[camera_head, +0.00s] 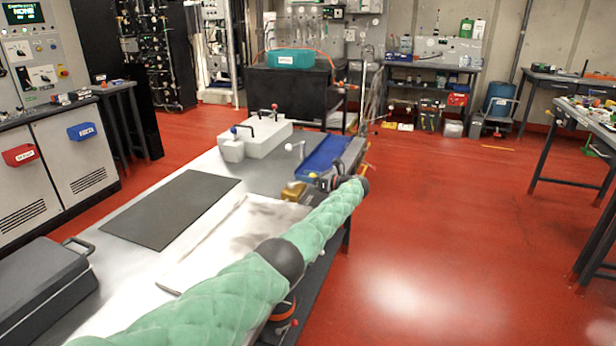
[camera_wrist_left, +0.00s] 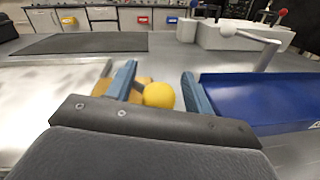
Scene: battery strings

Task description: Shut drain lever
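My left gripper (camera_head: 328,183) reaches over the far right part of the bench in the head view. In the left wrist view its two blue fingers (camera_wrist_left: 159,72) stand apart with nothing gripped. A yellow ball knob (camera_wrist_left: 159,95) shows between the fingers, by a brass-coloured body (camera_wrist_left: 105,87); it also shows in the head view (camera_head: 313,175). A white lever with a ball end (camera_wrist_left: 250,36) stands beyond the right finger, beside the blue tray (camera_wrist_left: 262,98). I cannot tell from any label which is the drain lever. My right gripper is not in view.
A white box (camera_head: 265,138) with red-knobbed and blue-knobbed levers stands at the bench's far end. A dark mat (camera_head: 172,208) and a pale sheet (camera_head: 235,232) lie flat on the bench. A grey case (camera_head: 40,290) sits at near left. Red floor right of the bench is clear.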

